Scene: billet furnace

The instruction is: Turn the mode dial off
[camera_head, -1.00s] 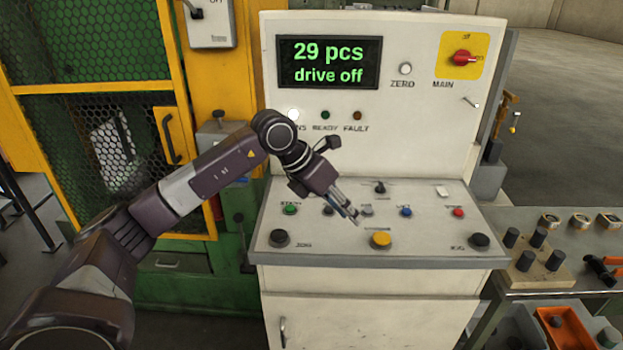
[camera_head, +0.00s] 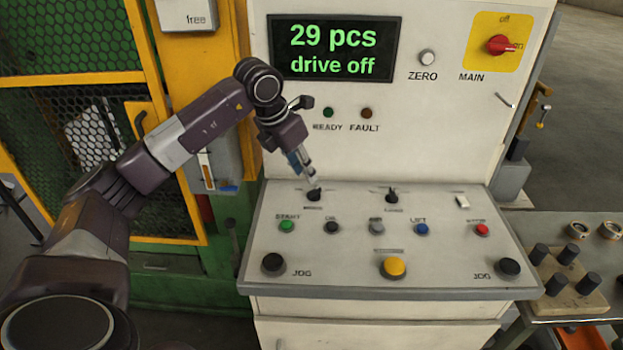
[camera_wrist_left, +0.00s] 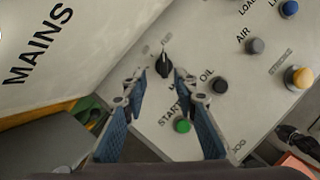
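The mode dial (camera_head: 314,195) is a small black knob at the upper left of the sloping white panel (camera_head: 350,275). My left gripper (camera_head: 308,178) points down just above it in the head view. In the left wrist view the dial (camera_wrist_left: 163,66) shows just beyond and between the fingertips of the left gripper (camera_wrist_left: 158,82), which stand apart with nothing between them. I cannot tell whether a fingertip touches the dial. The dial's fine position marks are too small to read. My right gripper is not in view.
A second black dial (camera_head: 392,195) stands to the right. Below are the green START button (camera_head: 287,226), black OIL button (camera_head: 332,227), grey AIR button (camera_head: 376,227), blue LIFT button (camera_head: 422,229) and a yellow button (camera_head: 394,267). The display (camera_head: 334,49) reads "29 pcs, drive off".

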